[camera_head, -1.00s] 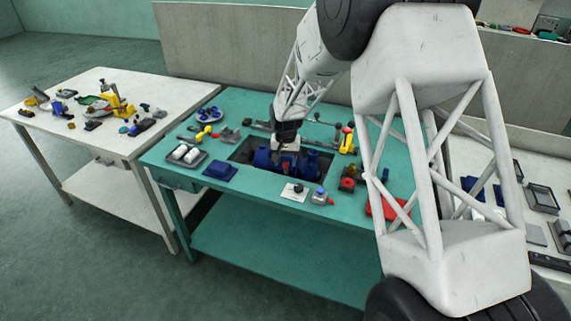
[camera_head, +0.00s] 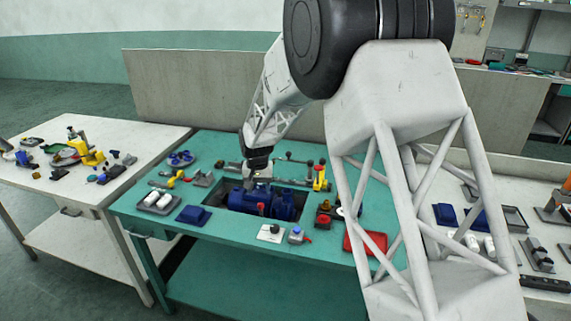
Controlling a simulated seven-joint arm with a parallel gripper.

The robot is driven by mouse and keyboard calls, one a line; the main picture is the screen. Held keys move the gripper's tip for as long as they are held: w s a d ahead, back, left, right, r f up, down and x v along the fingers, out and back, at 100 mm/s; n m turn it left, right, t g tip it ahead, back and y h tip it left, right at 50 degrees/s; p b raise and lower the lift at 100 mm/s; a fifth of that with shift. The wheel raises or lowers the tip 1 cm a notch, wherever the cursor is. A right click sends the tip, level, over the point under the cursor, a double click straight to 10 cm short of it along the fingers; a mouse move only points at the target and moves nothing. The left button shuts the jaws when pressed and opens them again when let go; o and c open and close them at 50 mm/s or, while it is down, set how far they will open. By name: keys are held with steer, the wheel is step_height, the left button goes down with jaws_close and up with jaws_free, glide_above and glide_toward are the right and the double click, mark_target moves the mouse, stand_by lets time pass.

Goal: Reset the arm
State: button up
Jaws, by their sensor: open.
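My gripper (camera_head: 258,176) hangs pointing down over the blue pump (camera_head: 284,206), which sits in a dark recess in the green table (camera_head: 213,254). The gripper is small in this view and dark against the pump. I see nothing held in it, and I cannot tell whether it touches the pump. My white lattice arm reaches in from the right and hides part of the green table's right side.
Around the recess lie a tray with white cylinders (camera_head: 158,201), a blue cloth-like piece (camera_head: 193,214), a white card (camera_head: 271,233) and a red tray (camera_head: 366,242). A white table (camera_head: 122,138) with several parts stands left. A grey partition (camera_head: 190,95) runs behind.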

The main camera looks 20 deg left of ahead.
steer(key=s+d+r+m, duration=0.1)
steer(key=s+d+r, duration=0.5)
steer(key=d, duration=0.5)
steer(key=s+d+r+t, duration=0.1)
steer(key=s+d+r, duration=0.2)
steer(key=d+r, duration=0.55)
steer(key=s+d+r+m, duration=0.1)
steer(key=s+d+r, duration=0.45)
steer(key=d, duration=0.65)
steer(key=s+d, duration=0.6)
steer(key=s, duration=0.3)
steer(key=s+d+t, duration=0.1)
steer(key=s+d, duration=0.5)
steer(key=s, duration=0.3)
steer(key=s+d+r+m, duration=0.1)
steer(key=s+d, duration=0.5)
steer(key=s, duration=0.4)
steer(key=shift+d+t, duration=0.3)
steer(key=shift+d, duration=0.05)
